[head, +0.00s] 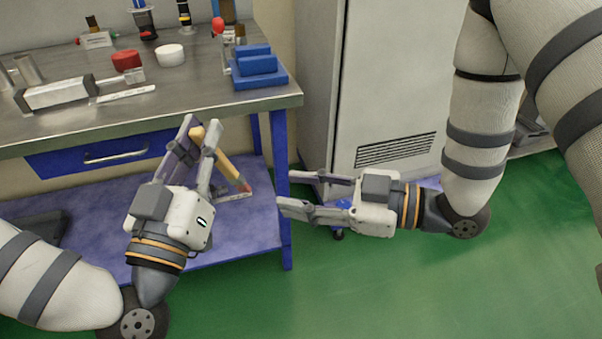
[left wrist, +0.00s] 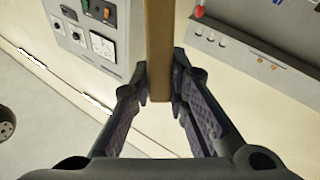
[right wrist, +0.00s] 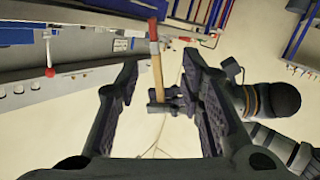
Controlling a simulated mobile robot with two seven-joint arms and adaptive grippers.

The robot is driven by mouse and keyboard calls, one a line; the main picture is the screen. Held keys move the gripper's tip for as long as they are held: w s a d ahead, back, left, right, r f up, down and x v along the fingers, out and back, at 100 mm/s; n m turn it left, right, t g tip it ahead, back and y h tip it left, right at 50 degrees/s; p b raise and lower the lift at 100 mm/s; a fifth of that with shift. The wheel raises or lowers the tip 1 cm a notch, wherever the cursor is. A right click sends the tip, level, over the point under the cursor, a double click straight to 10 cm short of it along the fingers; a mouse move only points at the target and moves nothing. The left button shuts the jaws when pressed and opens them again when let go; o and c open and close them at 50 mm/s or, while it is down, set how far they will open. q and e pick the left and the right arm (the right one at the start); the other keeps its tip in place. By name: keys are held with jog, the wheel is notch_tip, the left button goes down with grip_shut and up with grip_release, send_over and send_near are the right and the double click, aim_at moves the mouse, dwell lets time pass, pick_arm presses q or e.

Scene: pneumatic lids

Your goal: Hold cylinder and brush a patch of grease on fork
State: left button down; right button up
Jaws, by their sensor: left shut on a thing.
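My right gripper (head: 286,191) is open and empty, right of the brush. A silver cylinder (head: 58,93) lies on the bench top at the left, its fork-like end (head: 135,76) to the right. I cannot make out grease on it.
A white round pot (head: 170,55) and a red one (head: 127,60) stand behind the cylinder. A blue block holder (head: 258,80) sits near the bench's right corner. A grey cabinet (head: 390,80) stands to the right.

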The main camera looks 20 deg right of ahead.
aim_at(220, 163)
jog(key=w+a+r, duration=0.1)
jog(key=a, duration=0.2)
jog(key=w+a+r+n+y, duration=0.1)
jog(key=w+a, duration=0.1)
jog(key=a, duration=0.2)
jog(key=w+a+r+n+y, duration=0.1)
jog(key=w+a+r, duration=0.1)
jog(key=a, duration=0.1)
jog(key=shift+w+a, duration=0.15)
jog(key=shift+a, duration=0.25)
jog(key=shift+g, duration=0.3)
grip_shut()
pick_arm(q)
jog(key=c, duration=1.5)
grip_release()
jog(key=shift+o, duration=0.2)
